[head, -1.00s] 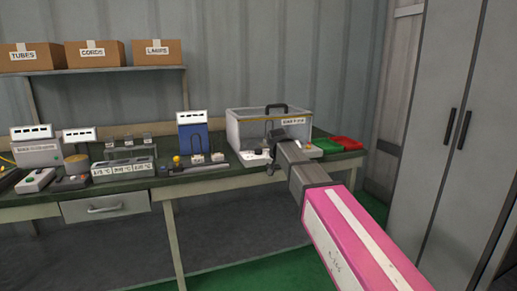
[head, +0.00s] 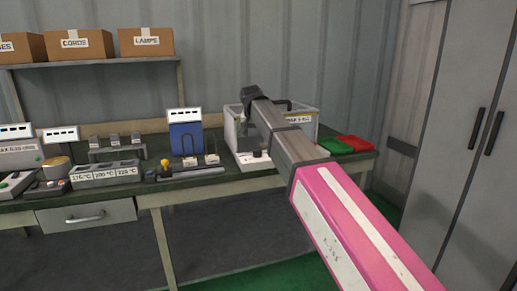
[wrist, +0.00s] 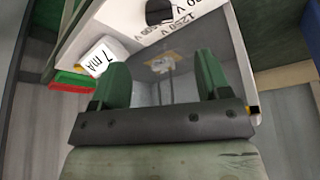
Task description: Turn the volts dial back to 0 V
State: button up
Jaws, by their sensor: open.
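The black volts dial (wrist: 158,12) shows at the top edge of the wrist view, partly cut off, on a white panel (wrist: 105,22). Markings by it read 1250 V and what looks like 1500 V; its pointer setting cannot be told. My gripper (wrist: 160,68) has its two green fingers wide apart with nothing held between them. The dial lies beyond the fingertips, apart from them. In the head view my gripper (head: 248,93) is up in front of the clear case (head: 306,122), and my arm hides part of the case and its white front unit (head: 254,161).
A white block marked 7 mA (wrist: 100,57) sits near my left finger. Green (head: 333,146) and red (head: 356,143) trays lie right of the case. A blue unit (head: 186,138) and a block marked in °C (head: 105,174) stand to the left. A grey cabinet (head: 455,130) stands at right.

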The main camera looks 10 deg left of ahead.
aim_at(257, 151)
jog(key=x, duration=1)
jog(key=shift+d+f, duration=0.1)
jog(key=shift+f, duration=0.05)
jog(key=c, duration=0.9)
